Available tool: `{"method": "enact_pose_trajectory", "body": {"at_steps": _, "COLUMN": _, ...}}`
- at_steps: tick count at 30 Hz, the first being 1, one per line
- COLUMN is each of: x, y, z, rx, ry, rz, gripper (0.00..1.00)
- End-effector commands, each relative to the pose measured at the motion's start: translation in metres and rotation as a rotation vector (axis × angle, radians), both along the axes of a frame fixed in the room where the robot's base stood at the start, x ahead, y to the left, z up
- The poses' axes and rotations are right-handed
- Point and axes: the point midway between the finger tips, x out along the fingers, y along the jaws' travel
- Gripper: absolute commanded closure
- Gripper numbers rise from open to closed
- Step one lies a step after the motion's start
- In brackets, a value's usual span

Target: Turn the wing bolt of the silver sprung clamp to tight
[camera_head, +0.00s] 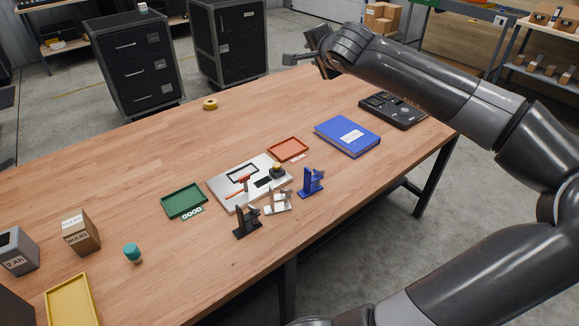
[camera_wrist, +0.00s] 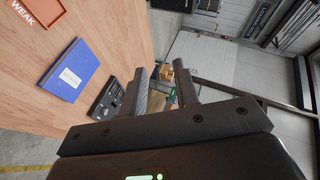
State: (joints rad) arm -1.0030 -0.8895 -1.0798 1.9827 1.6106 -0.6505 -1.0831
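A small silver-white clamp (camera_head: 279,203) stands near the front edge of the table, between a black clamp (camera_head: 245,222) on its left and a blue clamp (camera_head: 311,183) on its right. It is too small in the head view to make out its wing bolt or how tight it is. My gripper (camera_head: 302,62) is raised over the far side of the table, well away from the clamps. In the wrist view my gripper (camera_wrist: 160,77) has its two fingers apart with nothing between them. The clamps are outside the wrist view.
A silver plate (camera_head: 221,188) with a red-handled tool lies behind the clamps, between a green tray (camera_head: 184,201) and an orange-red tray (camera_head: 288,149). A blue book (camera_head: 347,136) and a black case (camera_head: 394,110) lie right. A teal-topped item (camera_head: 132,252) stands left.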

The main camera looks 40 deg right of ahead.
Motion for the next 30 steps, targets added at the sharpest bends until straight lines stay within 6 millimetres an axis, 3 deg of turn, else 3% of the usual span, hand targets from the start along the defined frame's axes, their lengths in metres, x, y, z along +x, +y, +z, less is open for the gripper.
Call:
{"method": "enact_pose_trajectory", "body": {"at_steps": 3, "x": 0.031, "y": 0.018, "z": 0.022, "rx": -0.201, "ry": -0.087, "rz": 0.126, "gripper": 0.72}}
{"method": "enact_pose_trajectory", "body": {"at_steps": 7, "x": 0.060, "y": 0.053, "z": 0.037, "rx": -0.426, "ry": -0.157, "rz": 0.314, "gripper": 0.72}}
{"method": "enact_pose_trajectory", "body": {"at_steps": 13, "x": 0.085, "y": 0.125, "z": 0.025, "rx": -0.735, "ry": -0.176, "rz": 0.677, "gripper": 0.72}}
{"method": "enact_pose_trajectory", "body": {"at_steps": 18, "x": 0.084, "y": 0.182, "z": -0.021, "rx": -0.951, "ry": -0.095, "rz": 1.034, "gripper": 0.72}}
{"method": "enact_pose_trajectory", "body": {"at_steps": 22, "x": 0.067, "y": 0.208, "z": -0.071, "rx": -1.078, "ry": 0.036, "rz": 1.319, "gripper": 0.72}}
{"method": "enact_pose_trajectory", "body": {"at_steps": 26, "x": 0.040, "y": 0.213, "z": -0.125, "rx": -1.163, "ry": 0.229, "rz": 1.602, "gripper": 0.72}}
{"method": "enact_pose_trajectory", "body": {"at_steps": 30, "x": 0.002, "y": 0.195, "z": -0.172, "rx": -1.204, "ry": 0.504, "rz": 1.872, "gripper": 0.72}}
